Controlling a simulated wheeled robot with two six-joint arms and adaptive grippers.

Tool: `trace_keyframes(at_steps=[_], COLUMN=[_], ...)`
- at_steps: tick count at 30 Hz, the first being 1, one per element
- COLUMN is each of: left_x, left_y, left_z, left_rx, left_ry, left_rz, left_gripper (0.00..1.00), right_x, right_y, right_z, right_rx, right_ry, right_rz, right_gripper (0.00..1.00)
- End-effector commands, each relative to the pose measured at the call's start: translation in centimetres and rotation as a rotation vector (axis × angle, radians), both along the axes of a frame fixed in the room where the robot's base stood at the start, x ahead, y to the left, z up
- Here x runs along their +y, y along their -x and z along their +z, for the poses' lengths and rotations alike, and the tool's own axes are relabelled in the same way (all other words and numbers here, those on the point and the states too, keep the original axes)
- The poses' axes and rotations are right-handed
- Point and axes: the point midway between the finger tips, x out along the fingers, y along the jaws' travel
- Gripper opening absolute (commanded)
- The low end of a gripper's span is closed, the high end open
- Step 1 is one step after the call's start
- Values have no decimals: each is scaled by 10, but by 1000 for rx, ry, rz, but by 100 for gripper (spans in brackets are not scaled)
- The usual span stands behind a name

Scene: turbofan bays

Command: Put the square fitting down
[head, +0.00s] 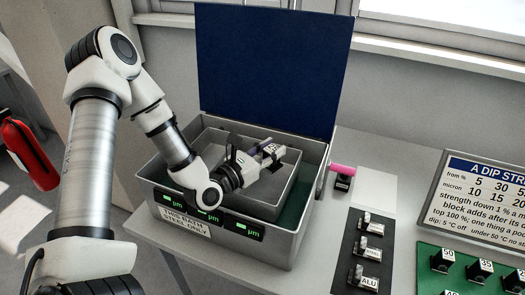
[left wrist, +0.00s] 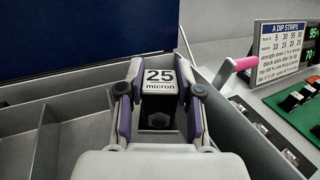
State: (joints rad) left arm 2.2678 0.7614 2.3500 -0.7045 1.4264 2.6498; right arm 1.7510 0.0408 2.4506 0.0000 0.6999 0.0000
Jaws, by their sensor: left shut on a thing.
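My left gripper (head: 262,158) is shut on the square fitting (head: 273,151), inside the outline of the open grey box (head: 262,239). In the left wrist view the square fitting (left wrist: 160,79) sits between the two fingers of the left gripper (left wrist: 160,100). It has a white top marked "25 micron" and a dark lower part. Grey divider walls show to the left of it. I cannot tell whether its underside touches anything. My right gripper is not in view.
The box has an upright blue lid (head: 272,65) and green "µm" displays along its front. A pink-handled item (head: 342,170) stands just right of it. Labelled blocks stand on a dark strip (head: 347,250) and a green mat (head: 455,262). A sign (head: 478,190) stands behind.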

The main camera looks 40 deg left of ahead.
Motion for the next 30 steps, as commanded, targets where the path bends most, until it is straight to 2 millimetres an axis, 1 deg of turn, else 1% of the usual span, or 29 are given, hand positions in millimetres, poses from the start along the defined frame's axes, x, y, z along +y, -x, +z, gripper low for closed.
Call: trace_keyframes(at_steps=[1, 2, 9, 24, 27, 28, 30], left_x=[0, 0, 0, 0, 0, 0, 0], left_y=[-1, -1, -1, -1, -1, -1, -1], left_z=[-17, -19, -16, -29, -29, -29, -29], left_rx=[1, 0, -2, -2, -1, 0, 1], left_ry=[-2, -2, -1, -1, 0, 0, 0], left_rz=[-1, -2, -3, -2, -2, -2, -3], left_gripper=[0, 0, 0, 0, 0, 38, 59], right_x=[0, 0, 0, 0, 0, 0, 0], right_y=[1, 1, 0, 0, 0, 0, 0], right_z=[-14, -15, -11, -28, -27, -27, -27], right_rx=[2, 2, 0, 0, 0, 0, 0], right_ry=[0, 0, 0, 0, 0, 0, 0], right_rz=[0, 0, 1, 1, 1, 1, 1], right_gripper=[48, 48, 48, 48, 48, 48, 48])
